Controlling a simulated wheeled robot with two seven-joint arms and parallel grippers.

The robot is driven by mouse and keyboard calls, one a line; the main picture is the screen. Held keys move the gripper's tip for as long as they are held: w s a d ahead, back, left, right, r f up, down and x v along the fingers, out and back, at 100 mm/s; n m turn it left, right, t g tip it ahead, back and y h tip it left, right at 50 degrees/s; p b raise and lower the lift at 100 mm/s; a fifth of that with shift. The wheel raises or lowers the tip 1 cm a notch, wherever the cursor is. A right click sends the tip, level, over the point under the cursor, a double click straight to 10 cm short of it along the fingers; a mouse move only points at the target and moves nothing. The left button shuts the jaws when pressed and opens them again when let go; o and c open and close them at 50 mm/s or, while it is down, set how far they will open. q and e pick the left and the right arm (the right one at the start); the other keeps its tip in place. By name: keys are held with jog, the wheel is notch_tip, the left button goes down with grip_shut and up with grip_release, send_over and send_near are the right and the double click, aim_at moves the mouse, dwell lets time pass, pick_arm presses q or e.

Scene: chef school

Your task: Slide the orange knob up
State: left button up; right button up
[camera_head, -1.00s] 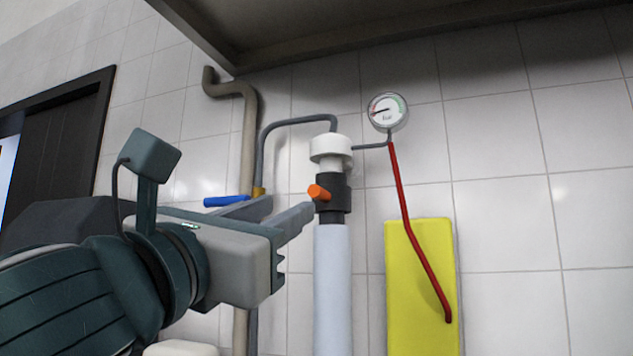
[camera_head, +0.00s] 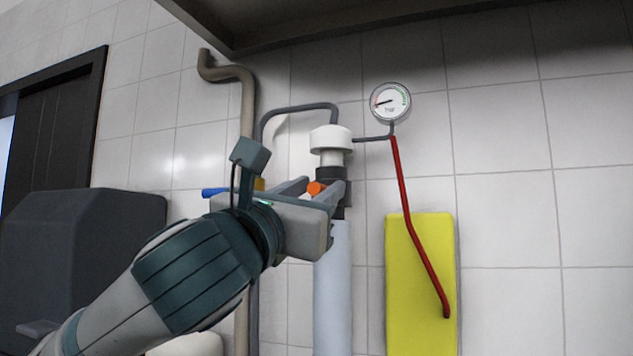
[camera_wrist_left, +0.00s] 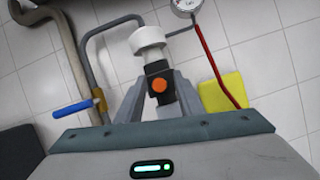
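The orange knob (camera_head: 316,188) sticks out of a black collar on a vertical pipe under a white cap (camera_head: 330,139). My left gripper (camera_head: 318,185) comes in from the left, and its two grey fingers are spread, one on each side of the knob. In the left wrist view the knob (camera_wrist_left: 158,85) faces the camera between the fingers (camera_wrist_left: 160,78), and its front is fully visible. I see gaps beside it, so the fingers look apart from the knob. The black collar (camera_wrist_left: 161,99) is partly hidden by the fingers. My right gripper is not in view.
A beige pipe (camera_head: 247,115) and a blue handle (camera_head: 212,192) are left of the knob. A gauge (camera_head: 390,102), a red lever (camera_head: 418,239) and a yellow panel (camera_head: 397,290) are to the right. A dark hood (camera_head: 380,18) overhangs above. Tiled wall is close behind.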

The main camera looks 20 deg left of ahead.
pick_arm(q)
jog(key=shift+w+r, duration=0.1)
jog(key=shift+w, duration=0.2)
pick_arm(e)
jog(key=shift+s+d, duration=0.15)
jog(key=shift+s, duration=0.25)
